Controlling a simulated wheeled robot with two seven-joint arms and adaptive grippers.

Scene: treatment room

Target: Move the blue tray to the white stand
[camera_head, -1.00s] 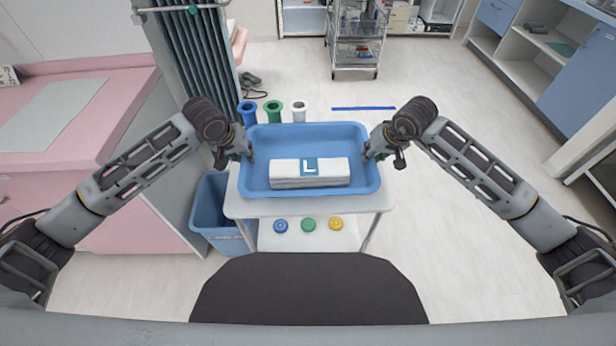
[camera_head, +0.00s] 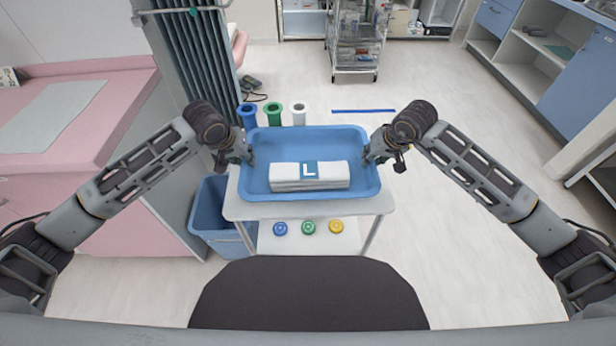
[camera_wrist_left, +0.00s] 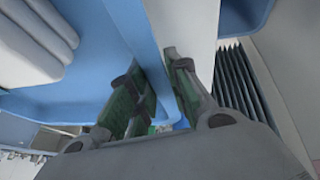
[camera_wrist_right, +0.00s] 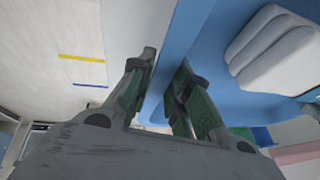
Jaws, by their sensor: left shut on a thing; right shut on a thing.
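The blue tray (camera_head: 312,193) is over the top of a white cart-like stand (camera_head: 246,209) in the head view. Whether its base touches the top is hidden. A folded white bundle (camera_head: 285,179) with a blue "L" label lies in it. My left gripper (camera_head: 247,157) is shut on the tray's left wall; its fingers (camera_wrist_left: 163,95) straddle the blue wall in the left wrist view. My right gripper (camera_head: 369,155) is shut on the right wall, its fingers (camera_wrist_right: 163,92) on either side of it in the right wrist view. The tray looks level.
Blue (camera_head: 248,115), green (camera_head: 273,114) and white (camera_head: 299,114) cup-like holders stand behind the tray. Blue, green and yellow discs (camera_head: 308,227) lie on the lower shelf. A blue bin (camera_head: 213,222) and pink couch (camera_head: 110,215) are left. Floor at right is clear.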

